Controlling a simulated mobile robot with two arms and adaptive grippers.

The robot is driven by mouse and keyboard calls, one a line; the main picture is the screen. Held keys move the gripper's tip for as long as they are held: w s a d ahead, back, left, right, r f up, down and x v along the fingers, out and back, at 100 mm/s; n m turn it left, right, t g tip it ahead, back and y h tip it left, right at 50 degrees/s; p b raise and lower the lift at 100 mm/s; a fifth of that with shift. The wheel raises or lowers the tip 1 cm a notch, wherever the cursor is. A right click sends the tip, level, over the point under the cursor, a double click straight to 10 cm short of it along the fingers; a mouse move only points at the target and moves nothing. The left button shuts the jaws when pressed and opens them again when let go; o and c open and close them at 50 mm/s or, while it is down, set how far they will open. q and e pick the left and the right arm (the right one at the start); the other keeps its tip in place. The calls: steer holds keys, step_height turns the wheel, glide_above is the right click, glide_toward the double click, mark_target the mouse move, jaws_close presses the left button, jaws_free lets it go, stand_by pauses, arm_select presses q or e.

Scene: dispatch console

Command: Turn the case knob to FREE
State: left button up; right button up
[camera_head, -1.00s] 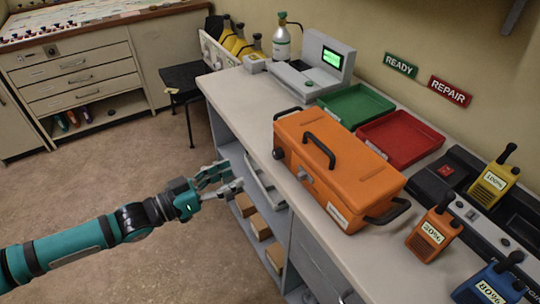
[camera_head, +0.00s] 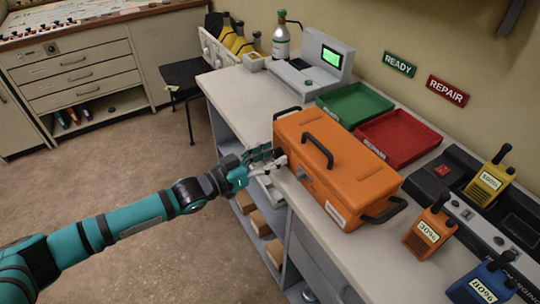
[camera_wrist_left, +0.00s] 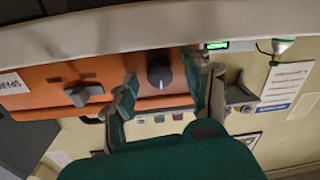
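The orange case (camera_head: 345,165) stands on the counter, its lid shut and black handle on top. In the left wrist view, its front face (camera_wrist_left: 120,75) carries a round dark knob (camera_wrist_left: 160,72) with a pale mark, and a grey latch (camera_wrist_left: 83,95) to the left. No FREE label is legible. My left gripper (camera_head: 276,158) is at the case's front, near its left end, and hides the knob in the head view. In the left wrist view its fingers (camera_wrist_left: 163,84) are open, one on each side of the knob; contact cannot be told. My right gripper is not in view.
The counter edge (camera_head: 252,140) runs close by my left gripper. Green (camera_head: 354,104) and red (camera_head: 400,138) trays lie behind the case. Several radios, one orange (camera_head: 428,233), stand to its right. A grey device (camera_head: 318,66) with a green screen stands behind left.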

arm_select(q)
jaws_close()
steer(key=shift+m, duration=3.5)
steer(key=shift+o, duration=0.3)
jaws_free()
